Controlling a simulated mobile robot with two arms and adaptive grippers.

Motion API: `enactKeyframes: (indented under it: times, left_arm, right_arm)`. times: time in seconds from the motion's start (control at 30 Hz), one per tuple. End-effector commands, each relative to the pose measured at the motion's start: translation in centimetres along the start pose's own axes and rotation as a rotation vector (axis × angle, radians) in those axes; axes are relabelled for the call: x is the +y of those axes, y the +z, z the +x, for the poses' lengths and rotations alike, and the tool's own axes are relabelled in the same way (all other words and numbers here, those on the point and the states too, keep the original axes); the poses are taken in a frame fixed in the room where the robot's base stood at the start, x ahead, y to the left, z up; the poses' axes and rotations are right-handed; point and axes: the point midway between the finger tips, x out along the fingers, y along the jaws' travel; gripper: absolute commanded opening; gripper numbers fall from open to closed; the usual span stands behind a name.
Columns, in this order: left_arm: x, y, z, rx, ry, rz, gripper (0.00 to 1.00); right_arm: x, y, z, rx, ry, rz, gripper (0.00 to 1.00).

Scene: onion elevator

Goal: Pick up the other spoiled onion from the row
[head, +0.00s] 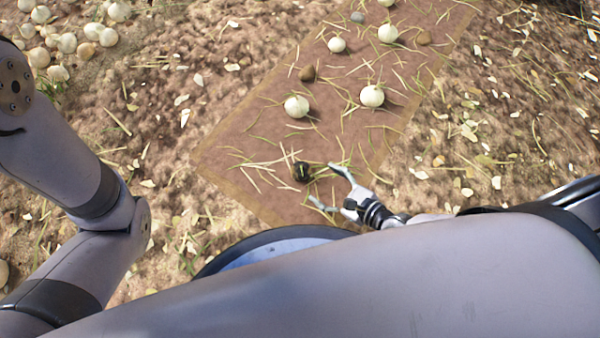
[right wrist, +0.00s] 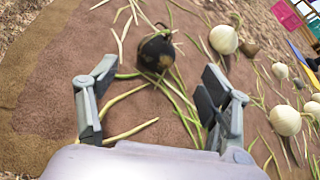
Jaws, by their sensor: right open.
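A dark, blackened onion (head: 301,172) lies at the near end of the brown mat (head: 225,158), among loose green stalks. It also shows in the right wrist view (right wrist: 156,53), just beyond the fingertips. My right gripper (head: 325,187) is open and empty, beside the dark onion on its right and near side. In the right wrist view the two fingers (right wrist: 160,85) stand apart, with only stalks and mat between them. My left gripper is out of the head view; only my left arm shows at the left.
Pale onions (head: 296,106) and (head: 372,96) lie farther up the mat, with a brown clod (head: 307,73) nearby. A heap of pale onions (head: 67,43) lies at the upper left. A pink crate (right wrist: 286,13) shows in the right wrist view.

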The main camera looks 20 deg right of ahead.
Motion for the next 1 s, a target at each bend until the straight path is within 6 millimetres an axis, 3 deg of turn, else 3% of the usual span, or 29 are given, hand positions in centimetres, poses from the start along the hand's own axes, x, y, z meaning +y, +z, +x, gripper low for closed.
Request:
enactKeyframes:
  times: [0.03,0.2,0.47,0.7,1.0]
  left_arm:
    - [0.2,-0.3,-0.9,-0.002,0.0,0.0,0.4]
    - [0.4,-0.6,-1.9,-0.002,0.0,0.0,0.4]
    - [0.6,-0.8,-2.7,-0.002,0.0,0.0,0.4]
    - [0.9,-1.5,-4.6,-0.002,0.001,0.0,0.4]
    - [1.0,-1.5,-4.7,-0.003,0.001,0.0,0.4]
  right_arm:
    - [0.1,-0.3,1.4,-0.005,-0.003,0.002,0.72]
    - [0.1,-0.2,4.2,-0.002,-0.002,0.002,0.72]
    - [0.1,-0.3,6.1,-0.001,-0.001,0.004,0.72]
    - [0.4,-0.6,9.6,-0.002,-0.003,0.003,0.72]
    - [0.3,-0.4,10.5,0.001,-0.001,0.002,0.72]
